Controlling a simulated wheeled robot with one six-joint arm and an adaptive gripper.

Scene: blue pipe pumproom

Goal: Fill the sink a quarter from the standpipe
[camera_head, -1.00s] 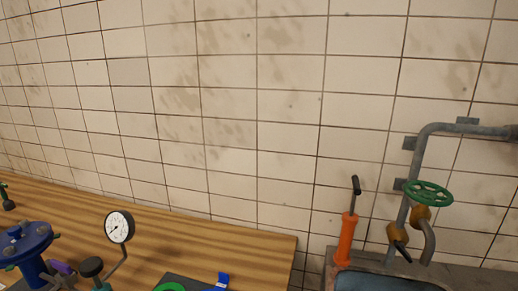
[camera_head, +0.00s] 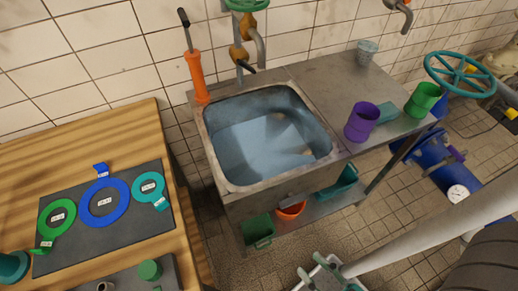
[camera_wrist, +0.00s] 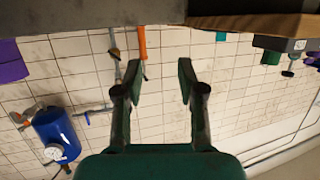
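The metal sink (camera_head: 224,172) is set in a bench against the tiled wall in the head view. Its inside looks bluish; I cannot tell whether it holds water. The standpipe (camera_head: 261,50) rises behind the sink, with brass fittings (camera_head: 238,55), a dark lever (camera_head: 247,69) and a green handwheel (camera_head: 246,4) cut off at the top edge. My gripper (camera_wrist: 158,88) shows in the wrist view with its two dark green fingers apart and nothing between them. The wrist view looks upside down, with the underside of a grey surface along its top.
An orange hand pump (camera_head: 197,78) stands left of the sink. Bins (camera_head: 257,230) sit on the shelf below. A wooden table (camera_head: 80,140) holds colored rings at left.

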